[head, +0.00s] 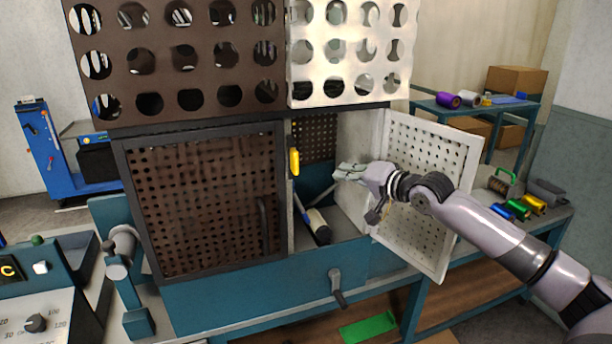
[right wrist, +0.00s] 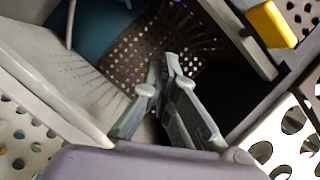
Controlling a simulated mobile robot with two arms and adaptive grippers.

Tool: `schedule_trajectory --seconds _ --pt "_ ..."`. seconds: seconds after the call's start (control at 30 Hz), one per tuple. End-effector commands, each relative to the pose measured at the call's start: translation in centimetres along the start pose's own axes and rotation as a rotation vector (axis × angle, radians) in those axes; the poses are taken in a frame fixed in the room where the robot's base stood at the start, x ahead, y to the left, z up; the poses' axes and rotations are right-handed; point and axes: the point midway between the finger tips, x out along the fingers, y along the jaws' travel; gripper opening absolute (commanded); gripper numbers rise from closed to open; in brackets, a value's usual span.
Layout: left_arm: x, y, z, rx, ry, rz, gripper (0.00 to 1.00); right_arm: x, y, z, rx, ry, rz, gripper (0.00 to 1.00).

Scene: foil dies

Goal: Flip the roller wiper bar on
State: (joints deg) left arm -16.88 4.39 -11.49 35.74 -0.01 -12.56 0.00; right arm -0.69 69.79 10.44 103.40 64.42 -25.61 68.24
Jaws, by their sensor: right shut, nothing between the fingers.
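The blue machine (head: 250,295) has an open compartment behind its swung-open white perforated door (head: 418,180). A yellow grip (head: 294,161) hangs upright at the left edge of the opening; it also shows at the top right of the right wrist view (right wrist: 271,24). A dark and cream roller-like part (head: 318,226) lies low in the compartment, with a thin grey bar beside it. I cannot tell which part is the wiper bar. My right gripper (head: 342,173) is shut and empty at the opening, right of the yellow grip and apart from it. My left gripper is out of view.
A brown perforated door (head: 205,200) closes the machine's left side. Perforated brown and white guards overhang the opening. A crank (head: 337,285) sticks out below. The open white door stands close behind my right forearm. A side bench (head: 545,212) holds coloured rolls.

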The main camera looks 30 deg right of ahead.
Motion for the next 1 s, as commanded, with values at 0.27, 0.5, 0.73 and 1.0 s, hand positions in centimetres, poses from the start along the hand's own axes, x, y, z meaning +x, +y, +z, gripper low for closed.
schedule_trajectory --seconds 0.27,0.5,0.73,1.0 --pt "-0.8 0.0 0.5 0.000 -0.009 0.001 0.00 1.1 -1.0 -0.2 0.011 -0.003 -0.012 0.00" --pt "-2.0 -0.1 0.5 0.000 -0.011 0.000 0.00 3.8 -1.1 -0.2 0.012 -0.002 -0.012 0.00" --pt "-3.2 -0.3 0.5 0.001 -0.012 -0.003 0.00 7.0 -1.2 -0.1 0.011 -0.004 -0.012 0.00" --pt "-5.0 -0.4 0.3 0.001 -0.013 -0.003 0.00 10.1 -1.2 1.1 0.007 -0.010 -0.008 0.00"
